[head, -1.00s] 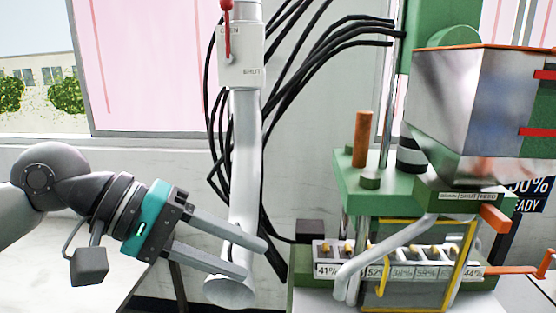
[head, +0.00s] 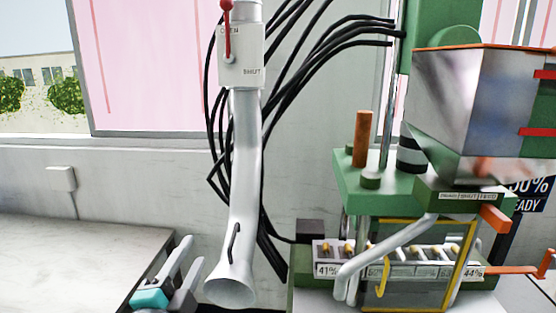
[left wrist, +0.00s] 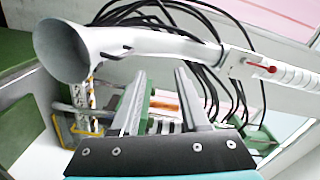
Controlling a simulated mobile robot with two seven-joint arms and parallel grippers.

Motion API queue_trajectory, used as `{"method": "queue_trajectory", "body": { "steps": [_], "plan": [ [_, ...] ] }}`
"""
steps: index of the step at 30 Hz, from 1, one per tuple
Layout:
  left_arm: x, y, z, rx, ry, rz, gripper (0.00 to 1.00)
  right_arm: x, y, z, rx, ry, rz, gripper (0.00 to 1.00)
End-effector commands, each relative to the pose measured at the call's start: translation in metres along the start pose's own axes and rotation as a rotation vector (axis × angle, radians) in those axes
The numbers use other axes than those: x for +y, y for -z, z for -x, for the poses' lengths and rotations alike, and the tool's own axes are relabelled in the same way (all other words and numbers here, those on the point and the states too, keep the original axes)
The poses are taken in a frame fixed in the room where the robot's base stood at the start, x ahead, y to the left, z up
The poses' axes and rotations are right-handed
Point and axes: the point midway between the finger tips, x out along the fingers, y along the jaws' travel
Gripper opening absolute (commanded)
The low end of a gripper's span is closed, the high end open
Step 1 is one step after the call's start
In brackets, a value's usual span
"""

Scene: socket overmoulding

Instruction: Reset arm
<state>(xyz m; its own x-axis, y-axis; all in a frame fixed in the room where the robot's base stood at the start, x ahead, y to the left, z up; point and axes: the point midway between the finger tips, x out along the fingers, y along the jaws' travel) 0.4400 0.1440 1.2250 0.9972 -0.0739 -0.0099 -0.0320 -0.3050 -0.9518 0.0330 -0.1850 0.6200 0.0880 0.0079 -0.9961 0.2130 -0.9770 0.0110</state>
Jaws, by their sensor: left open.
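My left gripper (head: 182,277) is low in the head view, left of the white pipe's flared mouth. Its two grey fingers are apart with nothing between them. In the left wrist view the same gripper (left wrist: 160,72) shows its spread fingers, with the pipe crossing behind their tips. The white suction pipe (head: 243,170) hangs down with a flared opening at the bottom. It also shows in the left wrist view (left wrist: 160,44). My right gripper is in neither view.
A green moulding machine (head: 375,190) with a metal hopper (head: 440,100), a yellow-framed guard (head: 472,245) and an orange lever (head: 520,270) stands at the right. Black cables (head: 290,75) hang behind the pipe. A pale table (head: 75,255) at the left is clear.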

Motion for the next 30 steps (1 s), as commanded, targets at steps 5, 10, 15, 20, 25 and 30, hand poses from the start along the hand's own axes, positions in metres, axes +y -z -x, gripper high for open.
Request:
{"method": "queue_trajectory", "body": {
  "steps": [5,10,15,20,25,30],
  "plan": [
    [0.11,-0.056,0.058,-0.348,-0.361,0.454,0.45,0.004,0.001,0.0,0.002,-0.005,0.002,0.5],
    [0.182,-0.076,0.132,-0.655,-0.6,0.747,0.45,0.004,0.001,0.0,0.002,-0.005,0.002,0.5],
    [0.225,-0.077,0.204,-0.926,-0.77,0.943,0.45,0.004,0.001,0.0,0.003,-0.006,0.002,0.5],
    [0.265,-0.084,0.226,-1.044,-0.836,0.999,0.45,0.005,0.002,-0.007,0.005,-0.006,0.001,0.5],
    [0.316,-0.1,0.22,-1.055,-0.85,0.989,0.45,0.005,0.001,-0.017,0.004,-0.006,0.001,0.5],
    [0.38,-0.119,0.22,-1.072,-0.87,0.978,0.45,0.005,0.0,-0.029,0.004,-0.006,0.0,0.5]
  ]
}}
